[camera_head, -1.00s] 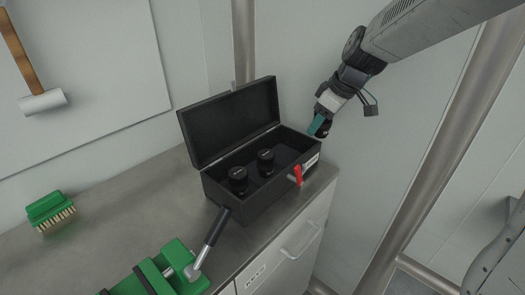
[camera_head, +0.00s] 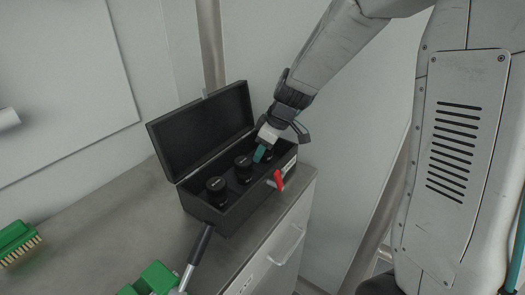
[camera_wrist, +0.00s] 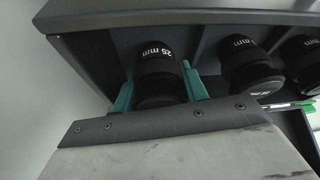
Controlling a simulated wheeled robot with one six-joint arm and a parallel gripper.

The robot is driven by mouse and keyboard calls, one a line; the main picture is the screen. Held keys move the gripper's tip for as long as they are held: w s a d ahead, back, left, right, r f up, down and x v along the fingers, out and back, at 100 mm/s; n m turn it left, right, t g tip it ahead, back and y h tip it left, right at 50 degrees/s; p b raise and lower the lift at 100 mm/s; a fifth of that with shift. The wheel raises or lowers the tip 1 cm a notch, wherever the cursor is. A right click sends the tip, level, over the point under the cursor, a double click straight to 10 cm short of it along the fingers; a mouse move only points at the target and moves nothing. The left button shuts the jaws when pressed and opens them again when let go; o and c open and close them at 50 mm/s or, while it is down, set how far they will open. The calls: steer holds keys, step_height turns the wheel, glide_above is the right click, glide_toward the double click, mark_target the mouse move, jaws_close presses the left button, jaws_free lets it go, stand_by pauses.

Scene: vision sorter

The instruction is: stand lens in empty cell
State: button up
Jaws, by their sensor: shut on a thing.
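An open black lens case (camera_head: 232,222) stands on the grey counter, its lid raised at the back. Two black lenses stand in it, one in the left cell (camera_head: 217,190) and one in the middle cell (camera_head: 244,170). My gripper (camera_head: 264,153) reaches down into the right end cell. In the wrist view its teal fingers (camera_wrist: 158,88) are shut on a black lens marked 25 mm (camera_wrist: 155,60), roughly upright between the case walls. I cannot tell whether its base touches the floor. The other lenses (camera_wrist: 245,65) (camera_wrist: 303,62) show to its right.
A red-handled item (camera_head: 279,180) sticks out at the case front. A green vise (camera_head: 155,279) with a dark-gripped bar lies in front of the case. A green brush (camera_head: 16,242) is at the far left. The counter (camera_head: 100,215) between is clear.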

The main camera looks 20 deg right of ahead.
steer(key=shift+f, duration=0.3)
steer(key=o, duration=0.9)
steer(key=shift+f, duration=0.15)
steer(key=v, duration=1.1)
steer(key=s+r+m+g+h, duration=0.1)
steer(key=s+m, duration=0.8)
steer(key=s, duration=1.9)
step_height(320, 180, up, 3)
steer(key=shift+f+g+h, duration=0.1)
steer(key=shift+g+h, duration=0.3)
steer(key=shift+h, duration=0.7)
steer(key=shift+s+d, duration=0.1)
steer(key=shift+s, duration=0.05)
